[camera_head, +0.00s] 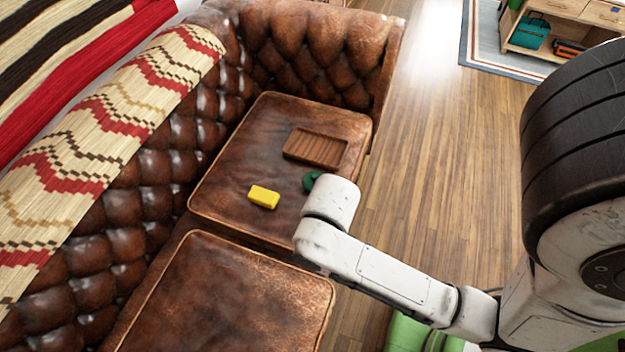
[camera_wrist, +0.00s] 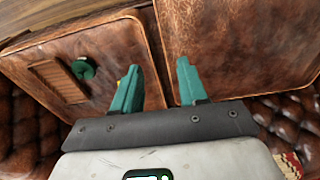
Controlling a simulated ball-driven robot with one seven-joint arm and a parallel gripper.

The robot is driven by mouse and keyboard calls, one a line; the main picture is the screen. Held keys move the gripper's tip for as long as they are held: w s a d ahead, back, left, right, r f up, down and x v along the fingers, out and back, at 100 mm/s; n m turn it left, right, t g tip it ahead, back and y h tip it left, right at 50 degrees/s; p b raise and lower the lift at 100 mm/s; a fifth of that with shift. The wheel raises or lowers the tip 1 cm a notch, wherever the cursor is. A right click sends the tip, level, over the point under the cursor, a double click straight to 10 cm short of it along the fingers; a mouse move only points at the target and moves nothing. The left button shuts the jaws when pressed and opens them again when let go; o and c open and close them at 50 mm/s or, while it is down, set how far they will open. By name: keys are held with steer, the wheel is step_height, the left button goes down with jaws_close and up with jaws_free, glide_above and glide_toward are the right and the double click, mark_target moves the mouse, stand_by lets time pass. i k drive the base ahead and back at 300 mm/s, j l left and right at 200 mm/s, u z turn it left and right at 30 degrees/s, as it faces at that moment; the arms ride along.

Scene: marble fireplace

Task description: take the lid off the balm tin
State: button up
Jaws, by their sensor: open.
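A dark green round object, which looks like the balm tin (camera_head: 311,180), lies on the far sofa cushion, partly hidden by my arm in the head view. In the wrist view the tin (camera_wrist: 84,68) is seen whole, to the left of my fingers and beside the tray. I cannot make out a seam between lid and base. My gripper (camera_wrist: 158,72) has two teal fingers spread apart with nothing between them. It is over the gap between two seat cushions, apart from the tin. The head view does not show my fingers.
A brown ribbed wooden tray (camera_head: 303,157) lies on the same cushion (camera_head: 240,150), behind the tin. A yellow block (camera_head: 264,197) lies to the left of the tin. The tufted sofa back (camera_head: 165,150) rises on the left. The near cushion (camera_head: 230,300) is bare.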

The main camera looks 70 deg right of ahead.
mark_target(310, 178)
steer(key=i+z, duration=0.15)
steer(key=z, duration=0.2)
steer(key=i+j+z, duration=0.1)
steer(key=z, duration=0.2)
steer(key=i, duration=0.05)
